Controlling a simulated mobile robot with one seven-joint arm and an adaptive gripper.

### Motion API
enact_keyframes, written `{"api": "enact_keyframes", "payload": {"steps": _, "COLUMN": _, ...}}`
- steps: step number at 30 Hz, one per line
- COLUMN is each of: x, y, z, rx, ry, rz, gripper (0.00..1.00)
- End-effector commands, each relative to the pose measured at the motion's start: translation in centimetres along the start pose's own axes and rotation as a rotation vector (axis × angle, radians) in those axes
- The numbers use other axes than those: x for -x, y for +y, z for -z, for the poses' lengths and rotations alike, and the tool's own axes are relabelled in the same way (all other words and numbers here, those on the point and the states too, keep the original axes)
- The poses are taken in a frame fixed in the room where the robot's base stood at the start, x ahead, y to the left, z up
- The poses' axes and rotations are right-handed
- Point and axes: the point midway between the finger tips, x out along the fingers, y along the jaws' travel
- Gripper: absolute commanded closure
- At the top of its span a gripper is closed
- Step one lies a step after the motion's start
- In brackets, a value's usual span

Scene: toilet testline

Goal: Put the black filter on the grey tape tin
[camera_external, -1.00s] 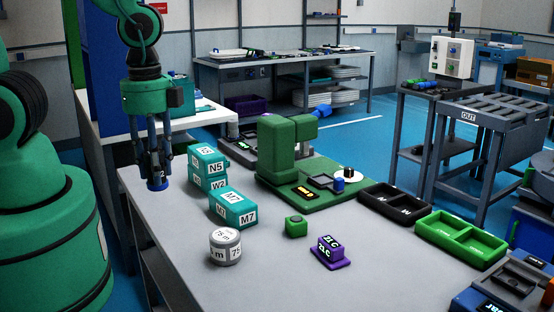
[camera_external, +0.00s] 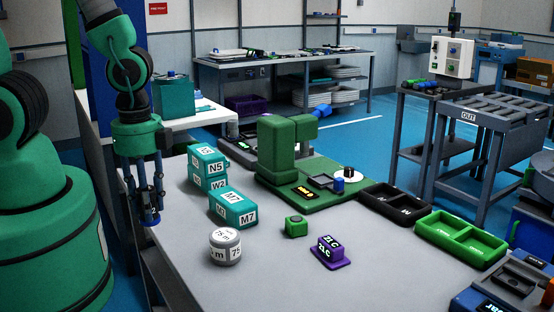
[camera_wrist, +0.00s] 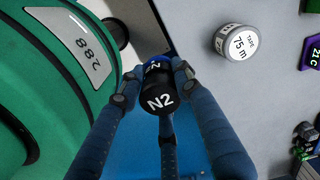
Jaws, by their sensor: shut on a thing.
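My gripper (camera_external: 150,220) is at the left edge of the grey table in the external view, its fingers pointing down. It is shut on a black filter (camera_wrist: 160,102) labelled N2, with a blue part at its far end, seen in the wrist view. In the external view the filter is mostly hidden by the fingers. The grey tape tin (camera_external: 225,246), with a white top and label reading 75 m, stands upright on the table, to the right of my gripper and apart from it. It also shows in the wrist view (camera_wrist: 236,43), at upper right.
Teal boxes (camera_external: 233,207) stand behind the tin. A small green cube (camera_external: 296,226) and a purple block (camera_external: 330,250) lie to its right. A green machine (camera_external: 288,150) and black tray (camera_external: 395,205) are farther back. The table front is clear.

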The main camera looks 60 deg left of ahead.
Motion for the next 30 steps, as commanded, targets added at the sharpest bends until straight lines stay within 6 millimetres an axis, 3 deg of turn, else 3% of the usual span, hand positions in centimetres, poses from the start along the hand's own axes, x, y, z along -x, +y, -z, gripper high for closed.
{"api": "enact_keyframes", "payload": {"steps": 17, "x": -0.3, "y": -0.8, "z": 0.5, "rx": 0.0, "ry": 0.0, "rz": 0.0, "gripper": 0.94}}
{"api": "enact_keyframes", "payload": {"steps": 30, "x": -1.1, "y": -7.0, "z": 4.6, "rx": 0.0, "ry": 0.0, "rz": 0.0, "gripper": 0.94}}
